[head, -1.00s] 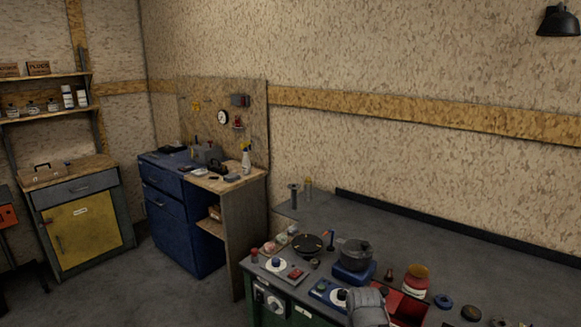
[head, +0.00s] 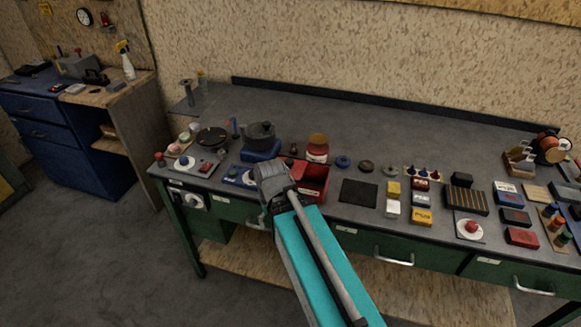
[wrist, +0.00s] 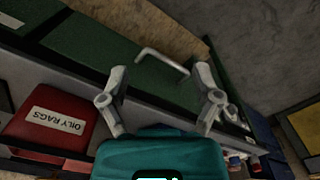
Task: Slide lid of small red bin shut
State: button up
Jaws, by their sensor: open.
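The small red bin (head: 314,172) stands near the front edge of the workbench in the head view, just right of my gripper. Its top looks at least partly open with a dark inside; the lid's exact position is hard to make out. In the wrist view, a red surface labelled "OILY RAGS" (wrist: 48,122) is at the lower left, likely this bin. My gripper (wrist: 160,76) is open and empty, its two fingers spread over the bench front. In the head view my gripper (head: 268,175) hides part of the bin's left side.
The grey workbench (head: 200,110) holds a pot (head: 259,134) on a blue base and a red jar (head: 317,152) close behind the bin. A dark mat (head: 359,192) lies right of it. Drawer handles (head: 394,259) project from the front. The rear bench is mostly clear.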

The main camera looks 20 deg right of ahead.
aim_at(297, 167)
jog(key=u, duration=0.35)
jog(key=k, duration=0.9)
jog(key=z, duration=0.45)
jog(key=i, duration=0.5)
jog(key=u, duration=0.05)
